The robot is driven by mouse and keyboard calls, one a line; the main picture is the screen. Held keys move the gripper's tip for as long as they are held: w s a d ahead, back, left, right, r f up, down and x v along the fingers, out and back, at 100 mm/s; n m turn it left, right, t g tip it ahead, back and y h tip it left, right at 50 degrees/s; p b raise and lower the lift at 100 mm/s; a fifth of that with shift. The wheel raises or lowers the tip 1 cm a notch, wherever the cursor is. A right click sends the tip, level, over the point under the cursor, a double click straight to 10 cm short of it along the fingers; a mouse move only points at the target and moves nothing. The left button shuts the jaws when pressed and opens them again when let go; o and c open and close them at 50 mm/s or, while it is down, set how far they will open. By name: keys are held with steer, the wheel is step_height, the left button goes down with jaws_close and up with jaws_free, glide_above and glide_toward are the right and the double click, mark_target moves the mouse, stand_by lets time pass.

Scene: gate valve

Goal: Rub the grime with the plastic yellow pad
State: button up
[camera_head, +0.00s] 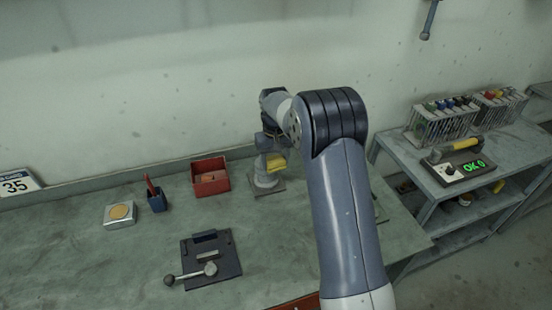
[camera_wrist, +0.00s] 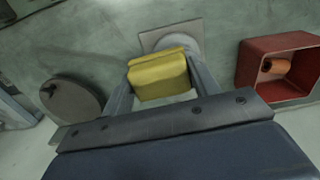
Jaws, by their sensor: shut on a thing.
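My gripper (camera_wrist: 158,88) is shut on the yellow pad (camera_wrist: 158,75), which sits between its two fingers. In the head view the pad (camera_head: 277,161) shows small beneath my wrist, in front of a grey post (camera_head: 264,180) on a square plate (camera_head: 268,192). In the wrist view the plate (camera_wrist: 157,40) and part of the round grey base (camera_wrist: 190,43) show beyond the pad. I cannot tell whether the pad touches them. No grime can be made out clearly in either view. My arm hides part of the bench in the head view.
A red bin (camera_head: 210,178) holding an orange-brown piece (camera_wrist: 274,66) stands near the post. A round brown-grey disc (camera_wrist: 72,102) lies on the other side.

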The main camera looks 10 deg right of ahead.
steer(key=a, duration=0.2)
steer(key=s+a, duration=0.1)
steer(key=a, duration=0.2)
steer(key=shift+a+f, duration=0.1)
stand_by(0.3)
step_height(320, 180, up, 6)
steer(key=p, duration=0.4)
stand_by(0.3)
steer(key=shift+r, duration=1.55)
